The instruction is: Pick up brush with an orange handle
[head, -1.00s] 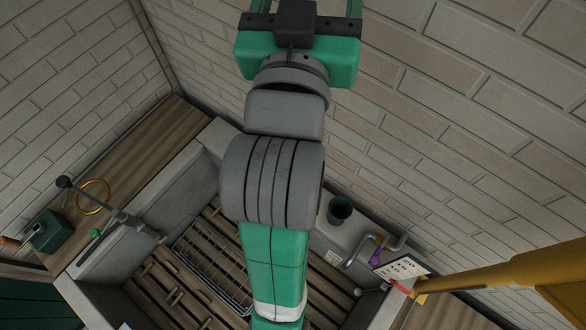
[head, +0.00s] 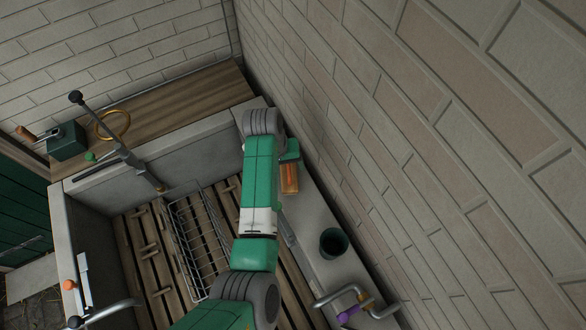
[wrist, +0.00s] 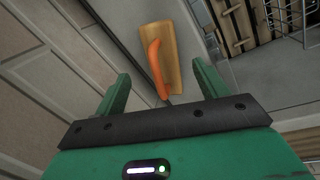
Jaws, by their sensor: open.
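A flat wooden block with a curved orange handle (wrist: 156,66) lies on the grey ledge in the wrist view; no bristles show. It fits the orange-handled brush. In the head view its orange-brown body (head: 289,180) shows on the ledge by the brick wall, partly hidden by my arm. My gripper (wrist: 160,78) is open and empty, its two fingers to the left and right of the handle's near end in the picture. The gap to the handle is hard to judge. In the head view my gripper (head: 289,151) is just beyond the block, by the wall.
A dark green cup (head: 334,243) stands farther along the ledge, near a bent metal pipe (head: 340,296) and a purple item (head: 349,315). A wire rack (head: 198,240) sits on slats in the basin. An orange-brown handle (head: 25,133) shows by a green box (head: 66,141). The brick wall is close.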

